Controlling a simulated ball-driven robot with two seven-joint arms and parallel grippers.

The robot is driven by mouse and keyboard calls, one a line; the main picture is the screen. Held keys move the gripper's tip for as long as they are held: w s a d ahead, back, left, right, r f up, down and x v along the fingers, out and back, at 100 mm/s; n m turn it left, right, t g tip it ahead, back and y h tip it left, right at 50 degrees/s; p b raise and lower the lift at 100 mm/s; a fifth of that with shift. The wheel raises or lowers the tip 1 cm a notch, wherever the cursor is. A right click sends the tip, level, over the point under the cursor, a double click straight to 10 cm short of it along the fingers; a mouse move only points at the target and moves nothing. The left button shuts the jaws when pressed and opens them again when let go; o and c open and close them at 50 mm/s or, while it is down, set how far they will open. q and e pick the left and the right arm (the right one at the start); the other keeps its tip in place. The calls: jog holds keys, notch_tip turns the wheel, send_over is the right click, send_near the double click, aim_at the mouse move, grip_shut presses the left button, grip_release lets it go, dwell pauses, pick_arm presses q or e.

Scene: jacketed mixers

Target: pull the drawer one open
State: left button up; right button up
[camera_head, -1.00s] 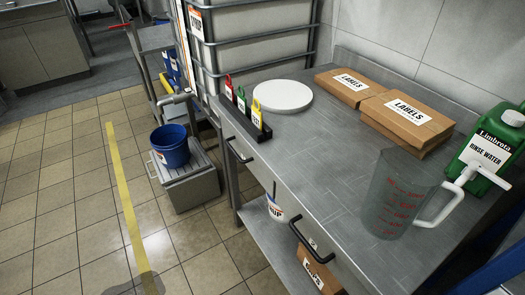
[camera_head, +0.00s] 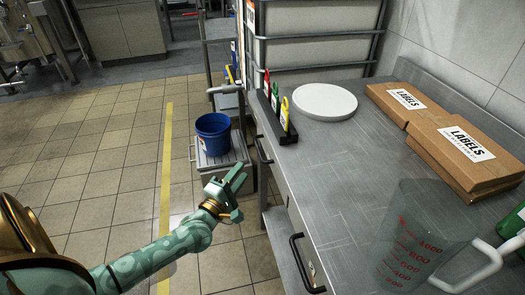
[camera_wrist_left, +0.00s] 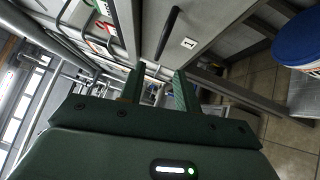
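The metal bench has two drawers along its front, each with a black bar handle. The far handle (camera_head: 263,150) is below the coloured tags. The near handle (camera_head: 302,264) has a small label, unreadable in the head view. In the left wrist view a black handle (camera_wrist_left: 168,33) is beside a label reading 1 (camera_wrist_left: 189,43), on a grey drawer front (camera_wrist_left: 205,22) that looks closed. My left gripper (camera_head: 236,197) is open and empty, in front of the bench and apart from the handles. Its fingers also show in the left wrist view (camera_wrist_left: 157,88). My right gripper is out of view.
A blue bucket (camera_head: 213,138) stands on a grey box beyond my left gripper. On the benchtop are a tag rack (camera_head: 275,120), a white disc (camera_head: 325,102), label boxes (camera_head: 460,150) and a measuring jug (camera_head: 415,240). The tiled floor at left is open.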

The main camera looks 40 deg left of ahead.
aim_at(258, 148)
pick_arm(q)
jog(key=w+b, duration=0.1)
jog(key=w, duration=0.6)
jog(key=w+a+r+b, duration=0.1)
jog(key=w, duration=0.2)
jog(key=shift+w+b, duration=0.25)
jog(key=shift+b, duration=0.1)
jog(key=shift+w+r, duration=0.15)
jog(key=shift+w, duration=0.15)
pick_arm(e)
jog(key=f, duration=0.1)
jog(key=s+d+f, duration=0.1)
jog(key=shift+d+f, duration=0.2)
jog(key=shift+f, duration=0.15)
pick_arm(q)
grip_shut()
